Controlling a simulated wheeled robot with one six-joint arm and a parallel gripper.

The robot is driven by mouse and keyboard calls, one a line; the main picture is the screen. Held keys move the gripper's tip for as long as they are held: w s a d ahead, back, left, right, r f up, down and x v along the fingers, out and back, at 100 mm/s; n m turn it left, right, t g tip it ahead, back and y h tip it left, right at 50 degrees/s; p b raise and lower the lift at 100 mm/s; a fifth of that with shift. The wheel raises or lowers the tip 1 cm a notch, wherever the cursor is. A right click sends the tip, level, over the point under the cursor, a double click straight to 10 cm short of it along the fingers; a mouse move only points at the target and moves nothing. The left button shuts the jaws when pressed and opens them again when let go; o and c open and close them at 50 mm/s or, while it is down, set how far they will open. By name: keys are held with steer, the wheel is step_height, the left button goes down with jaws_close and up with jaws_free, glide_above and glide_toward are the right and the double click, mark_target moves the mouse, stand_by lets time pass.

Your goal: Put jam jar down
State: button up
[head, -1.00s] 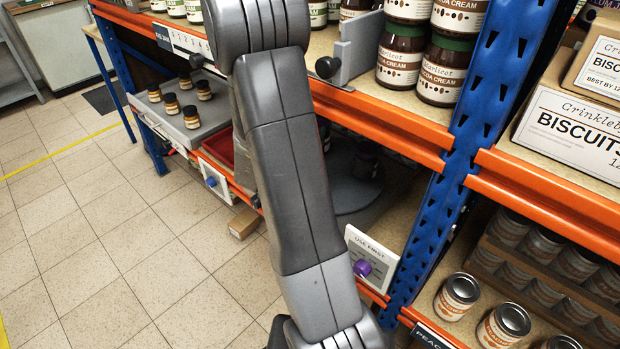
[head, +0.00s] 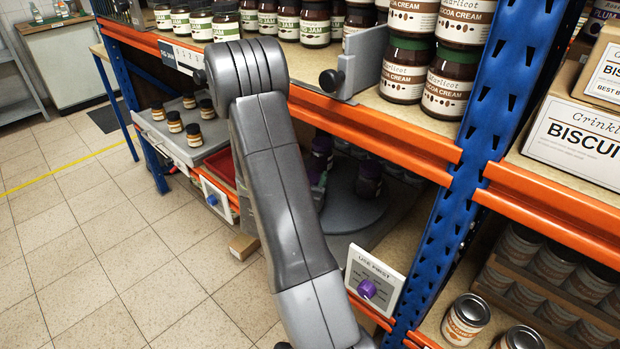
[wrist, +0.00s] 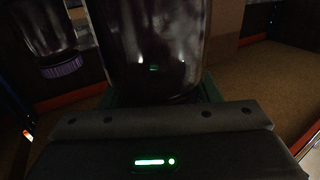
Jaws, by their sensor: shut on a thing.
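My gripper (wrist: 155,110) is shut on a dark glass jam jar (wrist: 150,45), which fills the upper middle of the wrist view. The held jar's label and lid are not visible there. In the head view, a dark purple-topped jar (head: 322,148) shows just right of my forearm, with a green-edged part below it; it seems to be the held jar. Most of my gripper is hidden behind the arm. Another purple-lidded jar (head: 369,180) stands on a round grey turntable (head: 345,215) on the lower shelf. A purple-lidded jar (wrist: 62,66) also shows at left in the wrist view.
An orange shelf beam (head: 390,135) runs above the turntable, and a blue upright (head: 470,150) stands to its right. A "USE FIRST" panel (head: 375,275) with a purple knob is in front. A grey tray (head: 165,130) holds several small jars at left.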

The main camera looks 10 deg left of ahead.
steer(key=shift+f, duration=0.15)
steer(key=o, duration=1.6)
steer(key=shift+s+r, duration=0.2)
steer(key=s+a, duration=0.1)
steer(key=s, duration=1)
steer(key=shift+s+a, duration=0.2)
steer(key=shift+s, duration=0.1)
steer(key=w, duration=0.4)
steer(key=w+d, duration=0.1)
steer(key=w, duration=0.7)
steer(key=shift+w+d+f, duration=0.1)
steer(key=shift+d+f, duration=0.05)
steer(key=shift+d, duration=0.15)
steer(key=shift+a+r, duration=0.1)
steer(key=shift+r, duration=0.75)
steer(key=shift+r+p, duration=0.3)
steer(key=shift+r, duration=0.25)
